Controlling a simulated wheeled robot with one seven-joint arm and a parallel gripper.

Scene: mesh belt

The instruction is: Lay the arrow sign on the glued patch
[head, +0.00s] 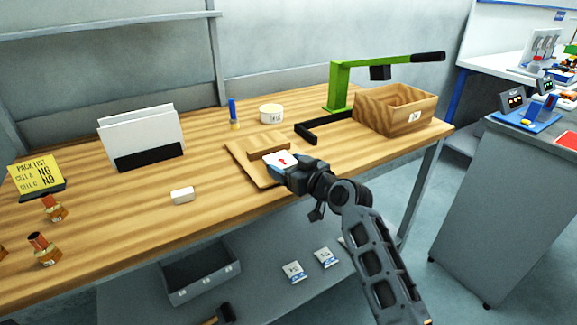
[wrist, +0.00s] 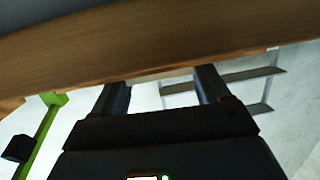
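The arrow sign (head: 279,161), a white piece with a red arrow, shows at the tip of my gripper in the head view. It is over the front part of a flat brown board (head: 243,164) on the table. In the wrist view the two fingers of my gripper (wrist: 164,90) stand apart, with a thin brown strip across their tips. I cannot tell whether they press on the sign or only stand around it, or whether the sign touches the board. The glued patch cannot be made out; the sign and gripper may cover it.
A raised brown block (head: 268,144) lies on the board behind the sign.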

